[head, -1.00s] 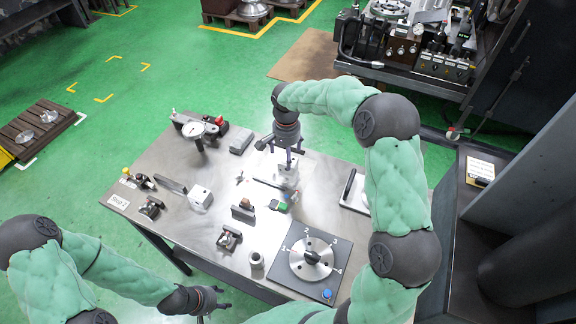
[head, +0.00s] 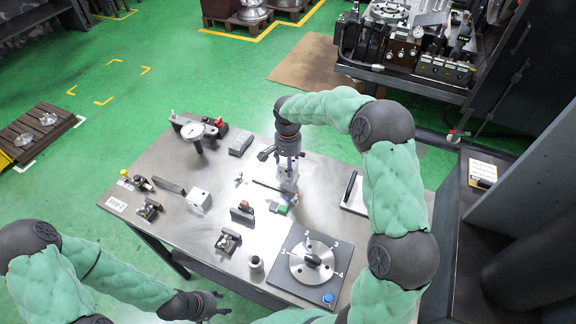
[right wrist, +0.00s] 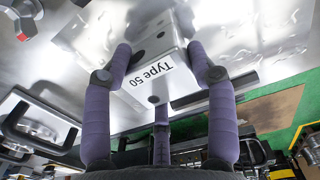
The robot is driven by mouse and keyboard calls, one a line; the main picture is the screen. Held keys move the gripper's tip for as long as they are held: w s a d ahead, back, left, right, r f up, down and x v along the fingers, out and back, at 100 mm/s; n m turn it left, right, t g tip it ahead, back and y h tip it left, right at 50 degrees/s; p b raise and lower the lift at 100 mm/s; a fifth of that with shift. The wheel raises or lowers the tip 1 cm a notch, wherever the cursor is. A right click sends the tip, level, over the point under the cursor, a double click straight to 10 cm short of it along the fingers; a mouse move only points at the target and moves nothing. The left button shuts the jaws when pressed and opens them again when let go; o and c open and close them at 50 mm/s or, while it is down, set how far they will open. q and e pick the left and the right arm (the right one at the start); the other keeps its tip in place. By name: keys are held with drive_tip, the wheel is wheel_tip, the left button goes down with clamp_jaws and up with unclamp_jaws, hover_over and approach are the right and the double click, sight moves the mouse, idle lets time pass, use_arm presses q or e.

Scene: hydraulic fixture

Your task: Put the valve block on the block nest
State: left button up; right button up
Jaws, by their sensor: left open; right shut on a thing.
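The valve block (right wrist: 150,72) is a pale metal block marked "Type 50". In the right wrist view it sits between the fingers of my right gripper (right wrist: 160,60), which is shut on it. In the head view the block (head: 287,176) shows below my right gripper (head: 285,157), over the back middle of the steel table; I cannot tell whether it touches the surface. My left gripper (head: 210,303) is open and empty in front of the table. I cannot surely tell which fixture is the block nest.
On the table (head: 165,215) are a dial gauge (head: 193,131), a grey block (head: 241,145), a pale block (head: 199,199), a round fixture on a dark plate (head: 311,260) and a white plate with a black handle (head: 351,187). A dark bar (right wrist: 215,92) lies close to the held block.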

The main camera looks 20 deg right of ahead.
drive_tip(key=shift+r, duration=0.15)
drive_tip(key=shift+r, duration=0.25)
wheel_tip(320, 180, up, 2)
drive_tip(key=shift+r+p, duration=0.1)
drive_tip(key=shift+p, duration=0.55)
drive_tip(key=s+a+r+p, duration=0.3)
drive_tip(key=s+a+r, duration=0.5)
drive_tip(key=a+r, duration=0.2)
drive_tip(key=shift+s+a, duration=0.4)
drive_tip(key=shift+a, duration=0.2)
